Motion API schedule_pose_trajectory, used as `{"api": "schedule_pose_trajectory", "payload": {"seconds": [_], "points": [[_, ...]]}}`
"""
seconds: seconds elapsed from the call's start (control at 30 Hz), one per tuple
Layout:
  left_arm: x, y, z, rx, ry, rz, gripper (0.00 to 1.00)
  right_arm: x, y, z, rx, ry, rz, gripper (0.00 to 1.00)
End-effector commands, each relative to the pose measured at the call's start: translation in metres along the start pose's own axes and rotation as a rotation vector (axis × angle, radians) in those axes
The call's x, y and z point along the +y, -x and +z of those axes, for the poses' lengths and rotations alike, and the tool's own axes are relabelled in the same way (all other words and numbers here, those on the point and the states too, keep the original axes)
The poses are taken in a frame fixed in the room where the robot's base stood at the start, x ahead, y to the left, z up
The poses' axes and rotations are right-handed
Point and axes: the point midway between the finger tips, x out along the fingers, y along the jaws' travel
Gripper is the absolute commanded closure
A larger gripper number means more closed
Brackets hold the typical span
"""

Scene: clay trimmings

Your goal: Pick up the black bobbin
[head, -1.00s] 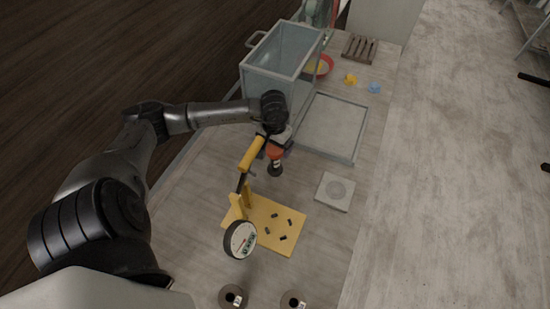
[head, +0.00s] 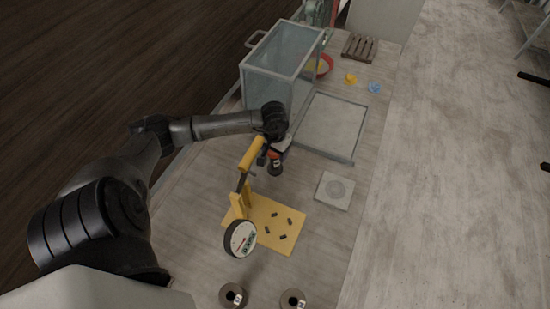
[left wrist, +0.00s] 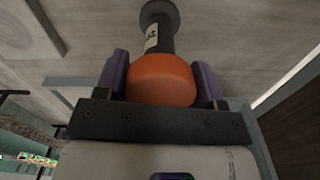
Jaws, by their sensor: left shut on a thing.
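The black bobbin (head: 275,169) stands upright near the middle of the head view, left of the pale square plate. It has a dark flange at its foot, a black shaft with a white label, and a rounded orange upper part. In the left wrist view the black bobbin (left wrist: 160,30) points away from me. My left gripper (head: 273,153) is above it, shut on the orange part, with a purple finger against either side (left wrist: 160,82). I cannot tell whether its foot touches the table. My right gripper is not in view.
A yellow stand with a dial gauge (head: 241,239) is close in front. Behind are a clear box (head: 270,65) and a grey-rimmed tray (head: 357,150). A pale square plate (head: 334,203) lies to the right. Two brown spools (head: 225,303) (head: 286,305) are at the near edge.

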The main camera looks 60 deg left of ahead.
Motion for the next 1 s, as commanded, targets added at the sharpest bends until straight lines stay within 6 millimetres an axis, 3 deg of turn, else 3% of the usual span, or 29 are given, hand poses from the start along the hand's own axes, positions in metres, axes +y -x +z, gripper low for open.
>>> {"api": "schedule_pose_trajectory", "payload": {"seconds": [0.23, 0.57, 0.73, 0.87, 1.0], "points": [[0.000, 0.000, 0.000, 0.000, 0.000, 0.000, 0.67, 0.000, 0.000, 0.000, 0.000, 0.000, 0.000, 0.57], [0.000, 0.004, -0.001, 0.002, 0.000, 0.000, 0.67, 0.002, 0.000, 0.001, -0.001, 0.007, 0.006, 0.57], [-0.001, 0.019, -0.001, 0.004, -0.001, -0.002, 0.67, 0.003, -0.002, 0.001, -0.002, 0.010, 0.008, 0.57], [-0.001, 0.042, -0.002, 0.007, -0.002, -0.003, 0.67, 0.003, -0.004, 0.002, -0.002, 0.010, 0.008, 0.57], [0.031, 0.059, 0.007, 0.006, -0.005, 0.005, 0.67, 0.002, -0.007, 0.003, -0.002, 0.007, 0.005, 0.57]]}}
